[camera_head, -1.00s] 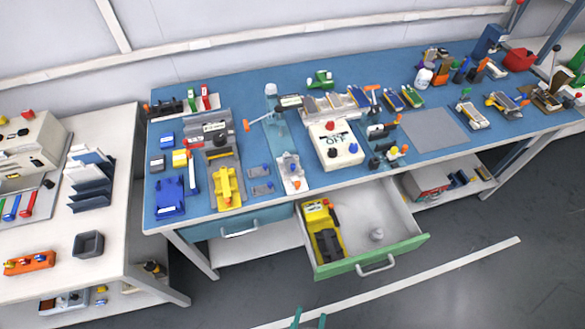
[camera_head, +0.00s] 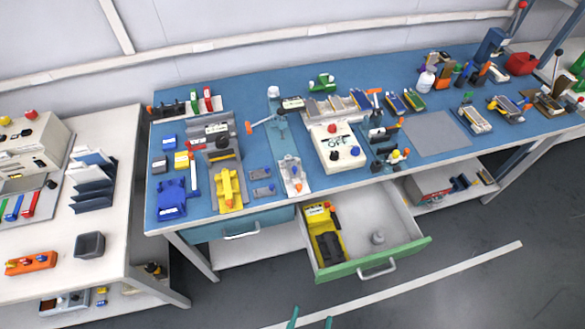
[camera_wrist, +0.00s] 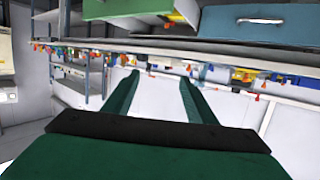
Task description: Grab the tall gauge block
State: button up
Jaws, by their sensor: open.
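I cannot tell for certain which piece is the tall gauge block. My gripper (camera_head: 310,321) shows only as two green fingertips at the bottom edge of the head view, in front of the bench and well away from these pieces. In the wrist view my gripper (camera_wrist: 157,85) has its two green fingers spread apart with nothing between them.
The blue bench (camera_head: 255,86) is crowded with fixtures and tools. A green-fronted drawer (camera_head: 346,271) stands pulled out towards me, with a yellow-and-black item (camera_head: 325,234) in it. A white side table (camera_head: 112,185) stands at the left. The floor in front is clear.

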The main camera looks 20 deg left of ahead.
jog(key=w+f+g, duration=0.1)
jog(key=w+f, duration=0.6)
jog(key=w, duration=0.3)
jog(key=n+g+y, duration=0.5)
jog(key=n+y, duration=0.4)
jog(key=y, duration=0.1)
send_near(297, 170)
jog(key=x, duration=0.5)
jog(key=shift+a+f, duration=0.1)
jog(key=shift+f, duration=0.25)
jog(key=shift+r+x, duration=0.1)
jog(key=shift+x, duration=1.25)
jog(key=shift+r+x, duration=0.15)
jog(key=shift+x, duration=1.25)
jog(key=shift+w, duration=0.15)
grip_shut()
